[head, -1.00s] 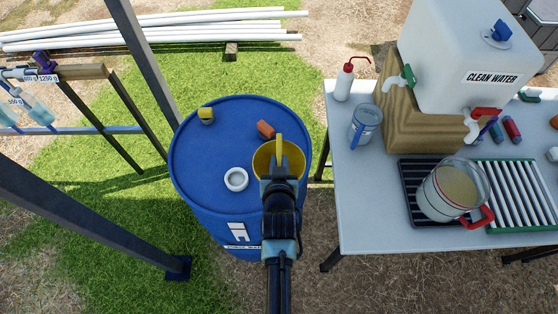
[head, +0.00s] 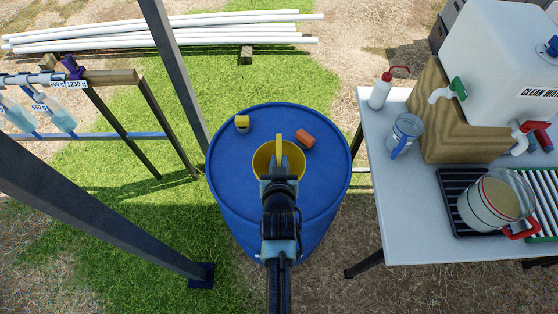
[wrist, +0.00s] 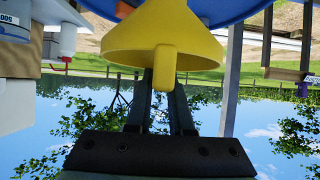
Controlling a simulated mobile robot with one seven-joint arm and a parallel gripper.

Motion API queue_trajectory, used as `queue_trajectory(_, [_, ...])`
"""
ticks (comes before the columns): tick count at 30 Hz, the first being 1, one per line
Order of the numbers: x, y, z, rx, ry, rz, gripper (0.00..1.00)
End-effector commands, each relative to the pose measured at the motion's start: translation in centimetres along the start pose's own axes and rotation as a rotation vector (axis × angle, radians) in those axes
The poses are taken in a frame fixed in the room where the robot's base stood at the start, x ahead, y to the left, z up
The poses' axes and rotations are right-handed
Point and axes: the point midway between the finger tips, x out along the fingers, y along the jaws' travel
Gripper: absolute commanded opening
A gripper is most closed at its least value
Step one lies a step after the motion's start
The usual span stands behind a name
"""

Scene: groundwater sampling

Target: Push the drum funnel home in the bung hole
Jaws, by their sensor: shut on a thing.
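The yellow drum funnel (head: 262,162) is over the blue drum (head: 232,185) in the head view. My gripper (head: 279,170) is shut on the funnel's upright yellow grip. In the wrist view, the funnel (wrist: 130,42) appears wide above the fingers (wrist: 163,85), with its grip between them. The bung hole is hidden under the funnel and my gripper. I cannot tell whether the spout is in the hole, or how high the funnel stands over the lid.
A yellow cap-like piece (head: 242,123) and an orange block (head: 305,137) lie on the lid behind the funnel. Dark posts (head: 95,205) stand left. A table (head: 395,215) with a water tank (head: 500,70) and a jug (head: 490,203) stands right.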

Motion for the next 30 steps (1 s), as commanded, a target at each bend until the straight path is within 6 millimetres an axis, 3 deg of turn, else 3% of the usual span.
queue_trajectory(18, [2.6,0.0,4.4,0.0,0.003,0.0,0.0])
queue_trajectory(30, [2.8,0.0,4.8,0.0,0.003,0.0,0.0])
